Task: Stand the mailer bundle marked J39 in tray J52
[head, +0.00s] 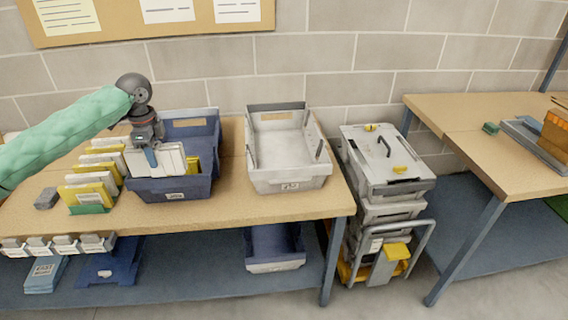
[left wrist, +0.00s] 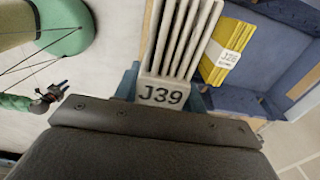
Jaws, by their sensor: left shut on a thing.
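The white mailer bundle marked J39 (left wrist: 162,92) is between the fingers of my left gripper (head: 150,156), which is shut on it. In the head view the bundle (head: 172,160) is upright at the left part of the blue tray (head: 174,190). I cannot tell whether it touches the tray floor. A yellow bundle (left wrist: 229,50) stands in the blue tray beside it. The tray labels are too small to read, so I cannot tell which tray is J52. A small dark gripper (left wrist: 55,94) on a green-sleeved arm, seemingly my right one, shows in the left wrist view; its jaws are unclear.
A light grey tray (head: 290,182) stands empty to the right of the blue one. A row of yellow and white mailers (head: 92,190) stands at the left. A small grey block (head: 46,198) lies near the bench front. Stacked grey cases (head: 385,165) stand between the benches.

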